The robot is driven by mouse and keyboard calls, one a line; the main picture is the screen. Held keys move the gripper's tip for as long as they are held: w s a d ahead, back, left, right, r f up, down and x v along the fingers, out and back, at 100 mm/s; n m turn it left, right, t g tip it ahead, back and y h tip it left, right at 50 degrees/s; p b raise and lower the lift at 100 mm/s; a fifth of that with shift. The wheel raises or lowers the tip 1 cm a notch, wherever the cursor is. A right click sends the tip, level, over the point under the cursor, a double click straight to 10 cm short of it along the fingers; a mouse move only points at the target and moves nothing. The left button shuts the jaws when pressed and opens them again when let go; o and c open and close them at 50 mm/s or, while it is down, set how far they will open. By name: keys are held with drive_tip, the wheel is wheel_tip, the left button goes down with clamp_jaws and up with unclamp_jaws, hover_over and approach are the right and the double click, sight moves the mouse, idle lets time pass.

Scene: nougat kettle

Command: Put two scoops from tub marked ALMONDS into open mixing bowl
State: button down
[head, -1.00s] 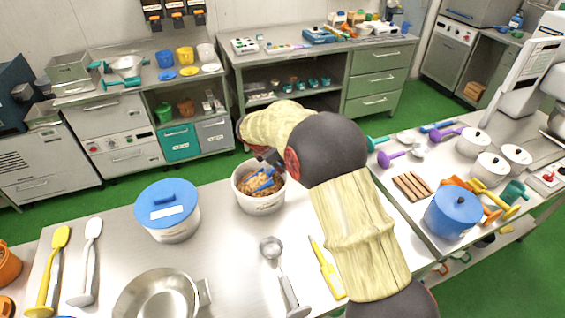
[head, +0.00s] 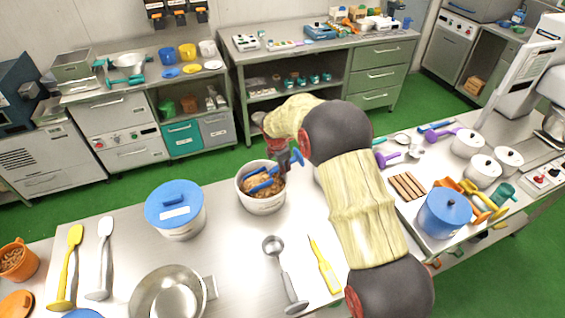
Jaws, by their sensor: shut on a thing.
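An open white tub (head: 248,204) with brown pieces in it stands at the back edge of the near table; the writing on its label is too small to read. My gripper (head: 283,166) is at the tub's right rim, shut on a blue scoop (head: 264,186). Part of the scoop lies over the brown contents inside the rim, and a blue part shows right of the jaws. How full the scoop is cannot be told. An open steel mixing bowl (head: 140,297) stands at the front of the table, left of the tub, partly cut off by the picture's edge.
A steel scoop (head: 283,275) and a yellow tool (head: 324,268) lie at right. Yellow (head: 67,268) and white spatulas (head: 103,260) and an orange cup (head: 14,265) are at left.

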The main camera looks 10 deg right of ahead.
drive_tip(key=shift+s+d+f+g+p, duration=0.1)
drive_tip(key=shift+s+f+g+p, duration=0.2)
drive_tip(key=shift+s+f+p, duration=0.3)
drive_tip(key=shift+w+d+r+y+p, duration=0.1)
drive_tip(key=shift+d+r+y+p, duration=0.25)
drive_tip(key=shift+p, duration=0.75)
drive_tip(key=shift+w+d+r+y+p, duration=0.25)
drive_tip(key=shift+y+p, duration=0.2)
drive_tip(key=shift+p, duration=0.45)
drive_tip(key=r, duration=0.1)
drive_tip(key=d+r, duration=0.1)
drive_tip(key=w+r+p, duration=0.1)
drive_tip(key=shift+d+r, duration=0.15)
drive_tip(key=shift+r, duration=0.25)
drive_tip(key=shift+y, duration=0.5)
drive_tip(key=shift+w+d+r+p, duration=0.15)
drive_tip(key=shift+r+p, duration=0.4)
drive_tip(key=shift+r, duration=0.8)
drive_tip(key=shift+s+d+r+p, duration=0.1)
drive_tip(key=shift+r+p, duration=0.4)
drive_tip(key=shift+r, duration=0.85)
drive_tip(key=shift+w+r, duration=0.1)
